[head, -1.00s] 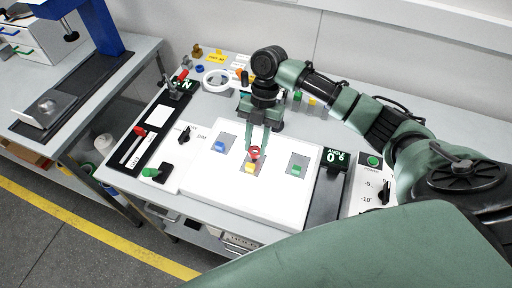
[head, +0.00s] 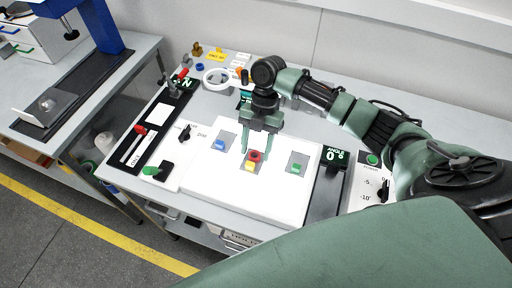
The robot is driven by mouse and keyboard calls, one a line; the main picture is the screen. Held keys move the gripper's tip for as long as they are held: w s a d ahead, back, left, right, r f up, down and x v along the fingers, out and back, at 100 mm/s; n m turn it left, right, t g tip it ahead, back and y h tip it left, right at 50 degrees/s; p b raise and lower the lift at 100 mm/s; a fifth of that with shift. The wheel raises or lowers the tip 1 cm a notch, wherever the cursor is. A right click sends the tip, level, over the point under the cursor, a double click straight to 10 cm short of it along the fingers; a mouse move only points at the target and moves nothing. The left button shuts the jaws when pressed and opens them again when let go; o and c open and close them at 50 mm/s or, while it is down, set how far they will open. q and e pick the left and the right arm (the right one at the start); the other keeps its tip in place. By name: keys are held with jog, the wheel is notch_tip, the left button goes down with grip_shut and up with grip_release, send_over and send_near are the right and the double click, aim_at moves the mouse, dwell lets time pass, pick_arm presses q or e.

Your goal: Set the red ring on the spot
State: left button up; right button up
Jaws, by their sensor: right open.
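The red ring (head: 255,156) sits at the middle grey slot of the white panel (head: 228,186), just behind a yellow block (head: 250,167). It appears to rest there; I cannot tell whether it touches the block. My right gripper (head: 257,148) is open just above and behind the ring, pointing down, with a finger to either side of it. No separate marked spot shows; the ring and fingers may cover it. My left gripper is not in view.
A blue block (head: 219,145) and a green block (head: 296,168) stand in the side slots. A black lever panel (head: 147,137) is at left and a dark rail (head: 325,197) at right. A white ring (head: 216,80) and small parts lie behind.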

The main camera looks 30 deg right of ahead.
jog(key=shift+w+d+r, duration=0.15)
jog(key=shift+r, duration=0.2)
jog(key=b+v, duration=0.3)
jog(key=v, duration=0.8)
jog(key=shift+r+b, duration=0.2)
jog(key=shift+b, duration=0.2)
